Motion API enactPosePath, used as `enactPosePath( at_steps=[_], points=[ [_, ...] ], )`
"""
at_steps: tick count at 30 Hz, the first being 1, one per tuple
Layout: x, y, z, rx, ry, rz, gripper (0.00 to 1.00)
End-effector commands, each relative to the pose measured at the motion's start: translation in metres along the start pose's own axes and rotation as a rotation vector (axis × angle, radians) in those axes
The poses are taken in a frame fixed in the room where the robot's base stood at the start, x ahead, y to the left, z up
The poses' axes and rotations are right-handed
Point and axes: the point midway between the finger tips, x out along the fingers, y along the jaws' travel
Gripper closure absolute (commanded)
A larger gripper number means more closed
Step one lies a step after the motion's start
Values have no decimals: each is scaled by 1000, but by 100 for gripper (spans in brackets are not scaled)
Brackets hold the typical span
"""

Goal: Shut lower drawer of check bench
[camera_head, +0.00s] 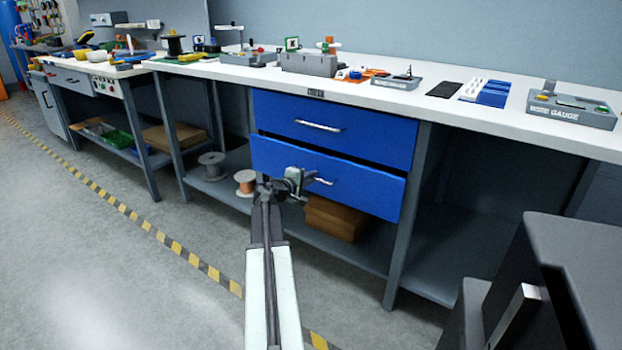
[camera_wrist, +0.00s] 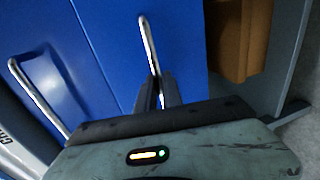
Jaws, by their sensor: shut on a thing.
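The check bench (camera_head: 450,105) has a white top and two blue drawers under it. The upper drawer (camera_head: 375,135) looks flush with the frame. The lower drawer (camera_head: 370,190) stands out a little from the bench. Its silver bar handle (camera_head: 322,181) is partly hidden by my gripper (camera_head: 303,182). In the wrist view the lower drawer's handle (camera_wrist: 147,45) runs down between the fingers of my gripper (camera_wrist: 157,95), which are shut on it. The upper drawer's handle (camera_wrist: 38,98) shows at the left there.
A brown box (camera_head: 335,217) and two spools (camera_head: 245,182) are on the bench's lower shelf. Gauges and fixtures crowd the bench top. A dark cabinet (camera_head: 570,270) stands at the front right. The floor (camera_head: 110,260) at the left is clear, with a striped line.

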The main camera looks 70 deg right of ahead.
Motion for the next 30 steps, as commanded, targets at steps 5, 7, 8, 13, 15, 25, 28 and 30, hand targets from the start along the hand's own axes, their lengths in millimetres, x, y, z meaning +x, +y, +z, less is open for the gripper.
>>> enactPosePath(
  at_steps=[5,7,8,13,15,25,28,30],
  points=[
    [0,0,1,1,-2,-1,100],
    [0,0,1,1,-2,-1,100],
    [0,0,1,1,-2,-1,100],
    [0,0,1,1,-2,-1,100],
    [0,0,0,1,-2,-1,100],
    [35,7,-1,2,-3,0,100],
    [41,8,0,1,-2,1,100],
    [40,8,0,0,-1,1,100]
  ],
)
